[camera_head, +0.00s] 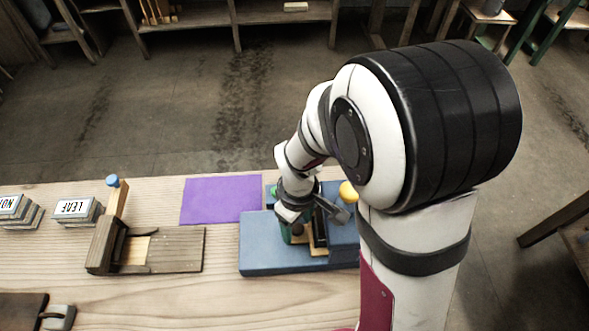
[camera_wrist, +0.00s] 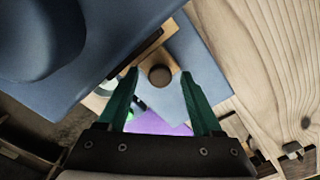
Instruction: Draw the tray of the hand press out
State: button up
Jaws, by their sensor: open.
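The hand press (camera_head: 270,250) is blue and stands on the table at the centre of the head view, partly hidden by my arm. In the wrist view its blue body (camera_wrist: 120,30) fills the upper left. The tray (camera_wrist: 172,63) shows there as a tan wooden strip at the edge of the blue body, with a dark round knob (camera_wrist: 160,76). My gripper (camera_wrist: 160,72) is open, its green fingers on either side of the knob in the picture. I cannot tell how far down they reach. In the head view my gripper (camera_head: 298,230) is over the press, fingers mostly hidden.
A purple sheet (camera_head: 221,200) lies left of the press. Further left are a wooden device (camera_head: 170,250) with a blue-knobbed post and stacks of labelled blocks (camera_head: 75,212).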

grip_shut()
dwell(0.3)
dwell(1.1)
